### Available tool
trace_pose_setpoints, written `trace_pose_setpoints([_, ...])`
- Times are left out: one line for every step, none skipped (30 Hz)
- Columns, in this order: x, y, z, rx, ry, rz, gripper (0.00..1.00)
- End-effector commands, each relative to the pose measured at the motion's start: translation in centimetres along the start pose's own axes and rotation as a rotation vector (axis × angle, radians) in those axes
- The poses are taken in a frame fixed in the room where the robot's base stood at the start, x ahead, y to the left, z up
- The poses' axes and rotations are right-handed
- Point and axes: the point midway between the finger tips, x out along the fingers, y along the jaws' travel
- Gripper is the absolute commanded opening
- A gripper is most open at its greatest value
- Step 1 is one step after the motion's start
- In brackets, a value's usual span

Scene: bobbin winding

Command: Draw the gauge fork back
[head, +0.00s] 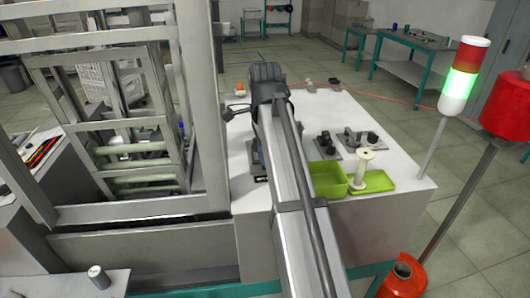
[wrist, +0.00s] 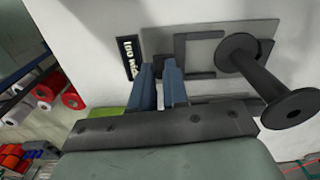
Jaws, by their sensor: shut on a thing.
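In the wrist view my gripper (wrist: 161,68) has its two blue fingers close together, shut on the near end of the gauge fork. The fork (wrist: 181,58) is a dark, C-shaped piece over a grey plate, with its mouth facing right. Its held end is mostly hidden between the fingers. A dark bobbin-shaped piece with two round flanges (wrist: 262,75) stands just right of the fork's mouth; I cannot tell whether they touch. In the head view my arm hides the gripper and the fork.
A label marked 100 mm (wrist: 127,57) lies left of the fingers. In the head view, a green box (head: 328,181) and a green tray (head: 381,184) with a pale spool (head: 363,166) sit right of my arm. A metal frame (head: 202,110) stands close on the left.

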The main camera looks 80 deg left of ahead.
Motion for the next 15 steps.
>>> trace_pose_setpoints([-0.02,-0.01,0.0,0.0,0.0,0.0,0.03])
trace_pose_setpoints([-0.02,0.01,0.01,0.0,0.0,0.0,0.03])
trace_pose_setpoints([-0.02,0.06,0.01,0.0,0.0,0.0,0.03])
trace_pose_setpoints([-0.02,0.12,0.02,0.0,0.0,0.0,0.03])
trace_pose_setpoints([-0.02,0.18,0.02,0.0,0.0,0.0,0.03])
trace_pose_setpoints([-0.01,0.27,0.03,0.0,0.0,0.0,0.03])
trace_pose_setpoints([-0.02,0.33,0.04,0.0,0.0,0.0,0.03])
trace_pose_setpoints([-0.02,0.36,0.04,0.0,0.0,0.0,0.03])
trace_pose_setpoints([-0.02,0.36,0.04,0.0,0.0,0.0,0.03])
trace_pose_setpoints([-0.03,0.35,0.04,0.0,0.0,0.0,0.03])
trace_pose_setpoints([-0.03,0.33,0.04,0.0,0.0,0.0,0.03])
trace_pose_setpoints([-0.03,0.33,0.04,0.0,0.0,0.0,0.03])
trace_pose_setpoints([-0.03,0.33,0.04,0.0,0.0,0.0,0.03])
trace_pose_setpoints([-0.03,0.33,0.04,0.0,0.0,0.0,0.03])
trace_pose_setpoints([-0.03,0.33,0.04,0.0,0.0,0.0,0.03])
